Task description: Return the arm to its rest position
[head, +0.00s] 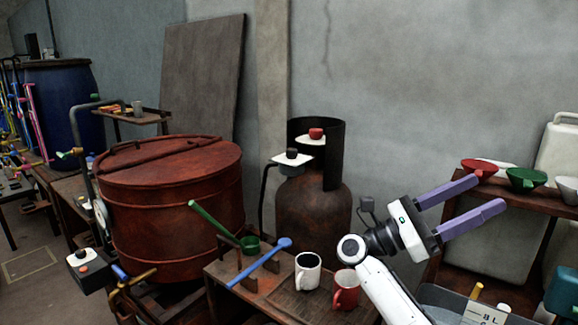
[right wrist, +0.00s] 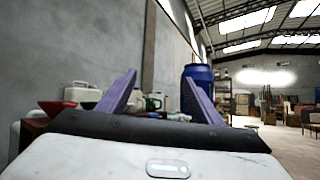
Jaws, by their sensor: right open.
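My right gripper (head: 476,206) is raised at the right of the head view. Its two purple fingers are spread apart with nothing between them. The fingers point up and to the right, in front of the wooden shelf with funnels. In the right wrist view the same open fingers (right wrist: 160,98) show empty, with the hall behind them. My left gripper is not in the head view.
A small table holds a white mug (head: 308,271), a red mug (head: 346,290), a blue ladle (head: 262,264) and a green ladle (head: 215,224). A rusty vat (head: 170,205) and gas cylinder (head: 312,215) stand behind. Funnels (head: 526,178) sit on the right shelf.

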